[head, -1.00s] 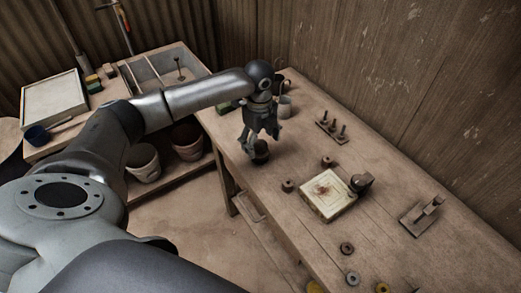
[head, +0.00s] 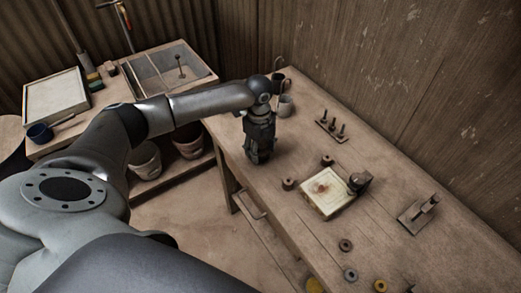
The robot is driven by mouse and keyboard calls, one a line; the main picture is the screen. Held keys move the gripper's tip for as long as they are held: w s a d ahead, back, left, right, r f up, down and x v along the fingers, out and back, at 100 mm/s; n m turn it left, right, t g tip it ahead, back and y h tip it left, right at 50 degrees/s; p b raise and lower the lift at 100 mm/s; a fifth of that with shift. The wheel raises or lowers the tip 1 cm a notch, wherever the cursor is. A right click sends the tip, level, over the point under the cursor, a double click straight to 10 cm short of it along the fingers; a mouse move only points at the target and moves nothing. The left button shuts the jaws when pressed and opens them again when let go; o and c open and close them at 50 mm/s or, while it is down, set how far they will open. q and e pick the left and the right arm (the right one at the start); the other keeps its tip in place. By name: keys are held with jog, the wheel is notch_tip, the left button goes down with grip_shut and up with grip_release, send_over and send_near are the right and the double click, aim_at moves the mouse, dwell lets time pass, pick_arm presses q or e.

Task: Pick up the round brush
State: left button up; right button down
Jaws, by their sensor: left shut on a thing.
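The round brush (head: 260,158) is a dark, short, round thing standing on the workbench near its left edge, in the head view. My left gripper (head: 260,152) points down over it and is shut on it. The fingers hide most of the brush, so only a little dark shape shows at the bottom, at or close to the bench top. My right gripper is not in view.
A pale tile (head: 328,193) with a brown mark lies on the workbench (head: 300,238), a dark rounded tool (head: 360,181) at its right edge. Small rings lie in front.

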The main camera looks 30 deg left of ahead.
aim_at(260, 142)
pick_arm(q)
jog(key=shift+r+b, duration=0.3)
jog(key=shift+r, duration=0.05)
notch_tip(260, 142, up, 2)
jog(key=shift+r+b, duration=0.15)
jog(key=shift+b, duration=0.45)
jog(key=s+d+r, duration=0.2)
jog(key=s+r, duration=0.1)
jog(key=s, duration=0.1)
jog(key=s+d+r+b, duration=0.1)
jog(key=s+d+r, duration=0.1)
jog(key=s+r, duration=0.1)
jog(key=s+d+r+b, duration=0.1)
jog(key=s+d+r, duration=0.1)
jog(key=s+r, duration=0.2)
jog(key=shift+s+d, duration=0.2)
jog(key=shift+s, duration=0.5)
jog(key=o, duration=0.4)
jog(key=shift+c, duration=1.4)
